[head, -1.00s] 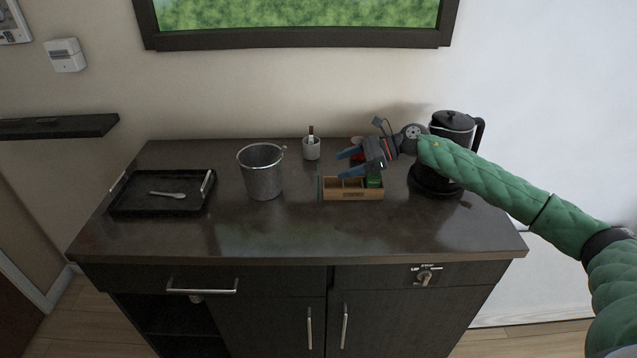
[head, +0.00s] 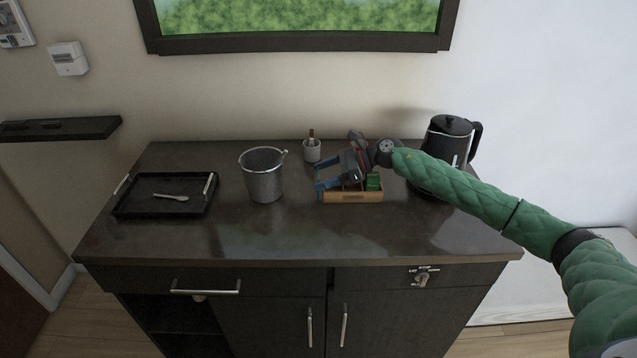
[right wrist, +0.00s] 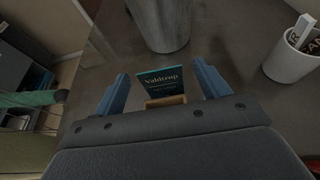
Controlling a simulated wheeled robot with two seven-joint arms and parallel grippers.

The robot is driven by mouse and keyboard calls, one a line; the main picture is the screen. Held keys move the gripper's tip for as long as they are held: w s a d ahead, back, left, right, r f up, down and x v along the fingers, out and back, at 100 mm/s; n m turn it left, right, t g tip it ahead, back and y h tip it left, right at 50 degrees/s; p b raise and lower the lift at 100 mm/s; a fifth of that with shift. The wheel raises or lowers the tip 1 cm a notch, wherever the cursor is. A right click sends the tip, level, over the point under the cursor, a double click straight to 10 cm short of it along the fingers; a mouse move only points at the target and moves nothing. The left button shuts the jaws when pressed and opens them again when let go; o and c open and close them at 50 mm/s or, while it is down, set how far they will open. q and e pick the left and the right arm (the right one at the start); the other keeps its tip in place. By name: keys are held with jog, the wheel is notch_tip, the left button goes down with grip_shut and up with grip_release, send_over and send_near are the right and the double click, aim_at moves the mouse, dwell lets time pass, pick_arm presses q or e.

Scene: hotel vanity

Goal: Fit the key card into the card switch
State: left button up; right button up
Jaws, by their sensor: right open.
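The key card (right wrist: 161,81) is dark with teal edges and printed lettering. In the right wrist view it stands upright at the end of the wooden organizer (right wrist: 165,102). My right gripper (head: 319,176) is over the left end of that organizer (head: 352,197) in the head view. Its blue fingers are open, one on each side of the card in the right wrist view (right wrist: 161,84), with gaps showing on both sides. In the head view the card is hard to make out behind the fingers. A white box that looks like the card switch (head: 68,59) is on the wall at upper left.
A metal bucket (head: 264,178) stands just left of the organizer, and a white cup (head: 312,151) stands behind. A black kettle (head: 447,145) is close to my right forearm. A black tray (head: 140,207) with a spoon lies at left. The counter front is clear.

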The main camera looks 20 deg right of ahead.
jog(key=shift+a, duration=0.1)
jog(key=c, duration=1.1)
jog(key=shift+c, duration=0.2)
